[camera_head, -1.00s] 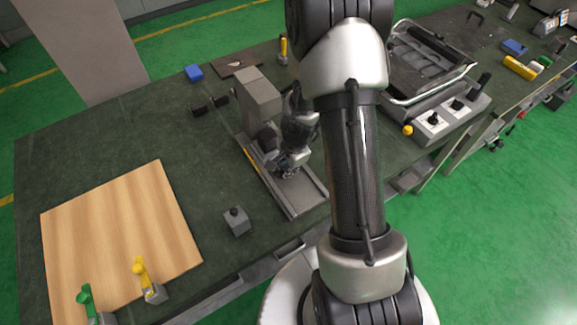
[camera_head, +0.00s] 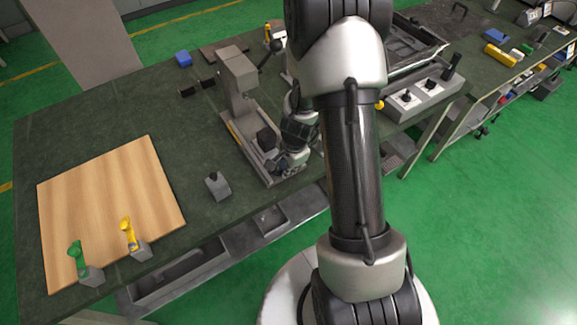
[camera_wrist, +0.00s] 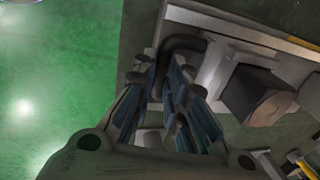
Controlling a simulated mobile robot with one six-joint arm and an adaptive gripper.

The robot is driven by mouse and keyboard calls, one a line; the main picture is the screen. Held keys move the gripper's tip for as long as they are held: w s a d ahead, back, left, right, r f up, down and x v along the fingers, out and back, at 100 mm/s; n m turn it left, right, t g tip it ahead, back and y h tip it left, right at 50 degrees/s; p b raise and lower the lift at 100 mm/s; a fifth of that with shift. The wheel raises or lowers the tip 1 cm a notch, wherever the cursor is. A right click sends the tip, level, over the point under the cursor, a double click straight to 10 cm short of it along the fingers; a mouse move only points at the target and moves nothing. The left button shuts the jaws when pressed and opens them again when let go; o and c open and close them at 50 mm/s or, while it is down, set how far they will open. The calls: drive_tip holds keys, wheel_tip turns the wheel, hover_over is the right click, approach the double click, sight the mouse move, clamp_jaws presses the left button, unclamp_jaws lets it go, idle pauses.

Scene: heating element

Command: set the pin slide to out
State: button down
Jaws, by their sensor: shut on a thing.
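The pin slide is a grey fixture with a long rail (camera_head: 236,128) and an upright post (camera_head: 238,75) on the dark green bench. A dark block (camera_head: 266,140) sits on the rail, toward its front end and apart from the post; it also shows in the wrist view (camera_wrist: 257,95). A dark bent handle (camera_wrist: 183,43) stands at the rail's near end in the wrist view. My gripper (camera_head: 279,165) is at the front end of the rail. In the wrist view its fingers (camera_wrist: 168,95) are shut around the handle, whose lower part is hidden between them.
A small grey box with a black knob (camera_head: 217,186) stands left of the rail. A control box (camera_head: 422,96) stands right of my arm. Green floor is free in front.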

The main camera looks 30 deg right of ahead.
drive_tip(key=shift+w, duration=0.1)
drive_tip(key=c, duration=1.6)
unclamp_jaws()
drive_tip(key=shift+r, duration=0.1)
wheel_tip(320, 180, up, 12)
drive_tip(key=s, duration=0.2)
drive_tip(key=shift+s+f, duration=0.15)
drive_tip(key=shift+f, duration=0.05)
drive_tip(key=shift+r, duration=0.1)
